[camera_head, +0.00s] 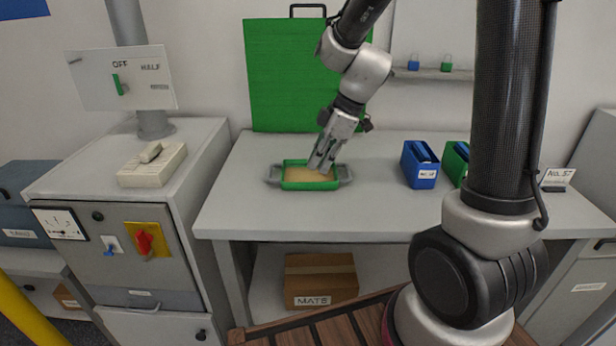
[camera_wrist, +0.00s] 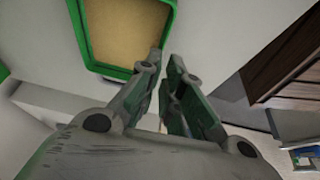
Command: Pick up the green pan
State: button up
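The green pan (camera_head: 287,185) is a shallow rectangular tray with a tan inside and grey end handles. It sits flat on the grey table (camera_head: 375,205). In the wrist view the green pan (camera_wrist: 88,45) fills the upper left and is cut off by the top edge. My gripper (camera_head: 320,168) points down over the pan's right part in the head view. In the wrist view my gripper (camera_wrist: 165,58) has its fingertips by one pan corner, with a narrow gap between them and nothing seen held. The near pan handle is hidden there.
A tall green board (camera_head: 285,75) stands behind the pan. A blue bin (camera_head: 420,165) and a green bin (camera_head: 455,160) stand to the right. A grey cabinet (camera_head: 75,185) is at the left. The tabletop in front of the pan is clear.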

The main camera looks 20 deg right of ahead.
aim_at(312, 179)
jog(key=x, duration=0.6)
jog(key=shift+d, duration=0.1)
grip_shut()
